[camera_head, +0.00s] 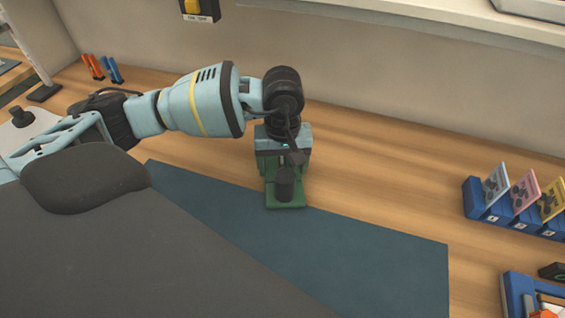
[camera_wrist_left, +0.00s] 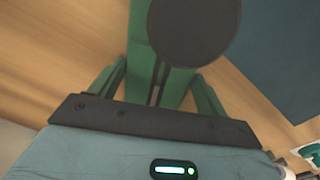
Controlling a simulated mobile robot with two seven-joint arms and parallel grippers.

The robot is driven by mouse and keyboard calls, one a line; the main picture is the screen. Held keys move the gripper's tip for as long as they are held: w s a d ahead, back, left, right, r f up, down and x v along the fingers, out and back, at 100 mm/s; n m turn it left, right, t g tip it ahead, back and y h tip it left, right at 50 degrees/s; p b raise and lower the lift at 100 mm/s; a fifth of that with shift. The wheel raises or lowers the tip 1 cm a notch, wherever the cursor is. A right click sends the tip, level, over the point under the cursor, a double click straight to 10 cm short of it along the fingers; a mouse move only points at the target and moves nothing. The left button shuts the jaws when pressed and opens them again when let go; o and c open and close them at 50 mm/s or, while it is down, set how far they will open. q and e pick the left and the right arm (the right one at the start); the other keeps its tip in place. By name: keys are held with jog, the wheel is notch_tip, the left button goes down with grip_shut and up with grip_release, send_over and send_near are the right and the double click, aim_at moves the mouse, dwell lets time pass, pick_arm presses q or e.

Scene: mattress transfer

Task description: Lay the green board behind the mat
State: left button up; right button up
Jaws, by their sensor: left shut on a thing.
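The green board (camera_head: 286,203) is at the back edge of the blue-grey mat (camera_head: 350,250), its near end overlapping that edge in the head view. A dark round post (camera_head: 285,184) stands on it. My left gripper (camera_head: 283,163) points down over the board's far part and is shut on it. In the left wrist view the board (camera_wrist_left: 141,45) runs up between the fingers, with bare wood beside it and the mat (camera_wrist_left: 275,45) to the right. The dark post (camera_wrist_left: 193,28) hides part of it. I cannot tell whether the board touches the table. My right gripper is not in view.
Blue holders (camera_head: 515,215) with coloured cards stand at the right. A blue tray (camera_head: 518,295) is at the lower right. Small orange and blue tools (camera_head: 102,68) lie at the back left. The wooden table (camera_head: 400,175) behind the mat is clear up to the wall.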

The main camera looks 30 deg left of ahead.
pick_arm(q)
jog(key=shift+f, duration=0.1)
jog(key=o, duration=1.3)
jog(key=shift+o, duration=0.2)
notch_tip(320, 180, up, 12)
jog(key=shift+s+d, duration=0.1)
